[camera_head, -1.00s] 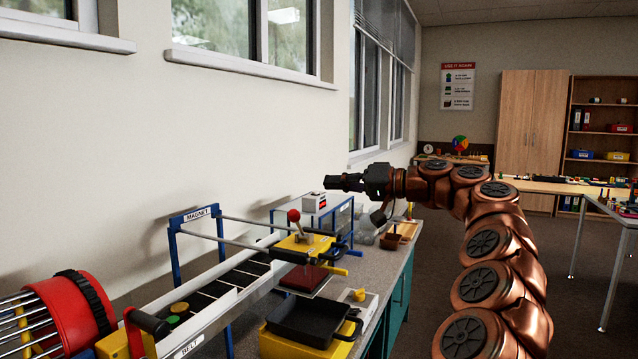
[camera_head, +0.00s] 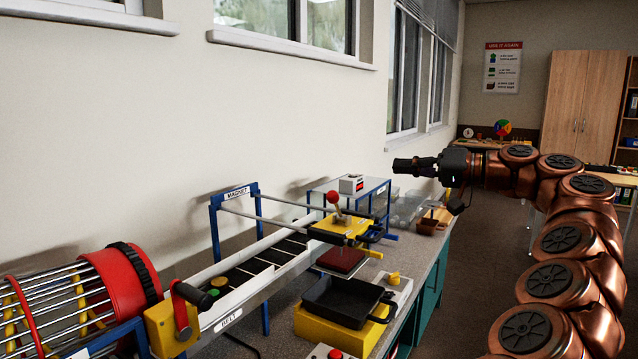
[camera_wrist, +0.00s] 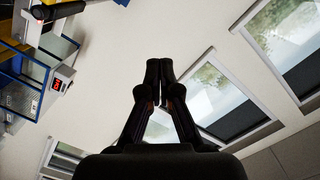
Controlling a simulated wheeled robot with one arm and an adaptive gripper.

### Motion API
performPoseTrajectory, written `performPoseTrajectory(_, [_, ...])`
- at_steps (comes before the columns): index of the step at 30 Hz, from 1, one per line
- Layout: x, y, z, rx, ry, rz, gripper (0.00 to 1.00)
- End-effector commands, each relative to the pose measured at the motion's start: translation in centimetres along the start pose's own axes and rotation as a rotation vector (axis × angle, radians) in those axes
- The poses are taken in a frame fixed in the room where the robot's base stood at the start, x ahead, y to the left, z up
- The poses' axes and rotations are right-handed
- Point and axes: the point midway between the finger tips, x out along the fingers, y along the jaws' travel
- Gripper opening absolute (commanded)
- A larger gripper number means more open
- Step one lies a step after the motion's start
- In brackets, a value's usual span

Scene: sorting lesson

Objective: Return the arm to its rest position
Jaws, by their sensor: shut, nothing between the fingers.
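My gripper (camera_head: 402,164) is at the end of my copper-coloured arm, held out level to the left above the far part of the workbench. Its fingers are shut and empty, and the fingertips also show together in the wrist view (camera_wrist: 159,68). It is apart from everything around it.
The bench (camera_head: 408,273) carries a belt (camera_head: 262,262), a blue magnet frame (camera_head: 214,230), a yellow block with a red-knobbed lever (camera_head: 340,228), a black tray (camera_head: 343,301) and a red drum (camera_head: 125,280). A wall with windows stands behind. Open floor (camera_head: 480,270) lies right of the bench.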

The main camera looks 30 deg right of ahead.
Motion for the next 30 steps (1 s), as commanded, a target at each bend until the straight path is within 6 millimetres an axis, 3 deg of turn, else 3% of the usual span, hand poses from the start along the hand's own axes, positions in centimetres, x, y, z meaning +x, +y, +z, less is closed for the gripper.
performPoseTrajectory(6, [0.7,-0.4,0.4,0.003,-0.016,-0.003,0.0])
performPoseTrajectory(11, [4.3,-2.5,3.0,0.02,-0.116,-0.018,0.0])
performPoseTrajectory(17, [10.9,-6.5,10.1,0.045,-0.328,0.0,0.0])
performPoseTrajectory(21, [14.2,-8.6,16.4,0.053,-0.484,0.044,0.0])
performPoseTrajectory(25, [16.0,-9.9,22.6,0.047,-0.619,0.108,0.0])
performPoseTrajectory(30, [16.5,-10.4,30.8,0.031,-0.786,0.217,0.0])
